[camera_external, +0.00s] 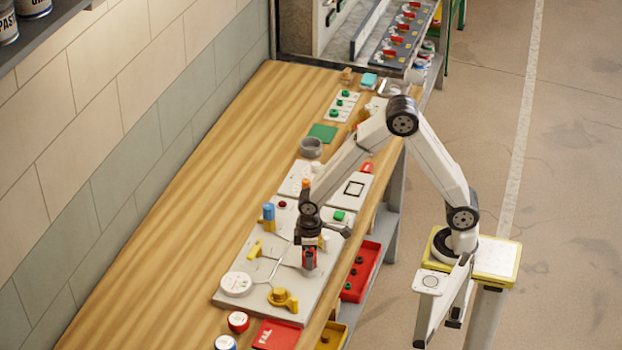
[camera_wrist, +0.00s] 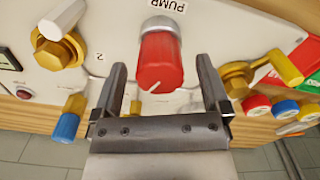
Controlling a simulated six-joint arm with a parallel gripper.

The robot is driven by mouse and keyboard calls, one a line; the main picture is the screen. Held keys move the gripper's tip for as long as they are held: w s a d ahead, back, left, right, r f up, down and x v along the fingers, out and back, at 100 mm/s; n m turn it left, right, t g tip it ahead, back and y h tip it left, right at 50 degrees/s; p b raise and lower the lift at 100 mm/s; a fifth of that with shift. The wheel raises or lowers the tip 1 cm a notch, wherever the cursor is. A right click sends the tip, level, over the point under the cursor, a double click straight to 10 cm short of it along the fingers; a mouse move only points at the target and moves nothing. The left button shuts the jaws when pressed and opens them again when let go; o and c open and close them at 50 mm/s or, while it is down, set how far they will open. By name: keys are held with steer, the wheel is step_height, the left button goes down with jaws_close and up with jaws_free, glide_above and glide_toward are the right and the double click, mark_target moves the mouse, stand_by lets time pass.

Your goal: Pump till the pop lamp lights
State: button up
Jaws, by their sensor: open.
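The red pump knob (camera_wrist: 160,62) with a white mark stands on the pale valve board beside an upside-down PUMP label (camera_wrist: 168,5). In the external view the red pump (camera_external: 309,262) shows just under my gripper (camera_external: 309,243). In the wrist view my gripper (camera_wrist: 162,78) is open, with one finger on each side of the knob; I cannot tell whether either touches it. A small red round part (camera_wrist: 24,94) sits at the left of the board. I cannot tell whether it is the pop lamp or whether it is lit.
The board (camera_external: 225,300) also bears a yellow valve (camera_external: 283,298), a blue-topped part (camera_external: 268,213) and a white round gauge (camera_external: 236,284). Coloured caps (camera_external: 238,321) and a red FAIL card (camera_external: 277,335) lie nearby. The wooden bench (camera_external: 200,190) is clear along the wall.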

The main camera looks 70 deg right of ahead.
steer(key=shift+r, duration=3.45)
steer(key=shift+d, duration=0.1)
steer(key=s+d+f+m+t, duration=0.1)
steer(key=s+d+m, duration=0.3)
steer(key=s+d, duration=0.5)
steer(key=shift+s+d+f+t, duration=0.2)
steer(key=shift+f+t, duration=0.1)
steer(key=shift+t, duration=0.5)
